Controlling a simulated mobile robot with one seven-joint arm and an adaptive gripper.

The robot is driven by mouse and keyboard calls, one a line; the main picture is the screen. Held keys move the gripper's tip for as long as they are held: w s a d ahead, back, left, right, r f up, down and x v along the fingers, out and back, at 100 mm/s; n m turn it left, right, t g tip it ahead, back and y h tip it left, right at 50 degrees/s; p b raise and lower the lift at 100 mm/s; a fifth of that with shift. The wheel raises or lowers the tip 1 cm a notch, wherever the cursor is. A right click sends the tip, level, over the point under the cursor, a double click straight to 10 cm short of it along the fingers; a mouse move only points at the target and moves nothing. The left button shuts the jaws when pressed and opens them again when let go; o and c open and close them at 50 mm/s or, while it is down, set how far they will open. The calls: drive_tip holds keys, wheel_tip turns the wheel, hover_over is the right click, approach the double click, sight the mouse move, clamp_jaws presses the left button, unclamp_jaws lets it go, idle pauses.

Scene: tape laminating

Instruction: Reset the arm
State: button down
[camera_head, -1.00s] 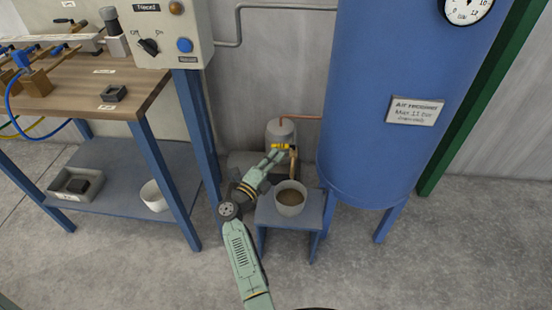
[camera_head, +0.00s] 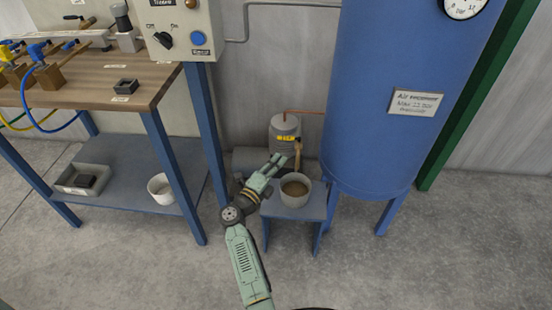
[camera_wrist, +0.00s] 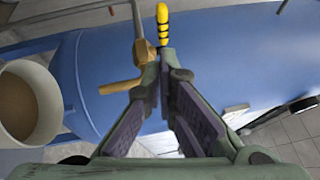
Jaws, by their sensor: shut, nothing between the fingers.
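My gripper (camera_head: 278,160) is at the end of my green arm, above the small blue stand and just in front of the grey cylinder vessel (camera_head: 284,128). The wrist view shows its two fingers (camera_wrist: 165,55) meeting at the tips, with nothing between them. A yellow banded piece (camera_wrist: 162,22) lies just beyond the fingertips in the wrist view; it also shows on the vessel in the head view (camera_head: 286,138). I cannot tell whether the fingertips touch it.
A bowl of brown contents (camera_head: 296,190) sits on the small blue stand (camera_head: 275,208), close beside my gripper. A large blue air receiver (camera_head: 375,120) stands to the right. A workbench (camera_head: 150,85) with a control box (camera_head: 180,28) is left. The front floor is clear.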

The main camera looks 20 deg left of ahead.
drive_tip(key=s+a+f+b, duration=0.1)
drive_tip(key=s+a, duration=0.3)
drive_tip(key=s, duration=0.3)
drive_tip(key=shift+s+a+f, duration=0.15)
drive_tip(key=shift+s+f, duration=0.05)
drive_tip(key=shift+f, duration=0.05)
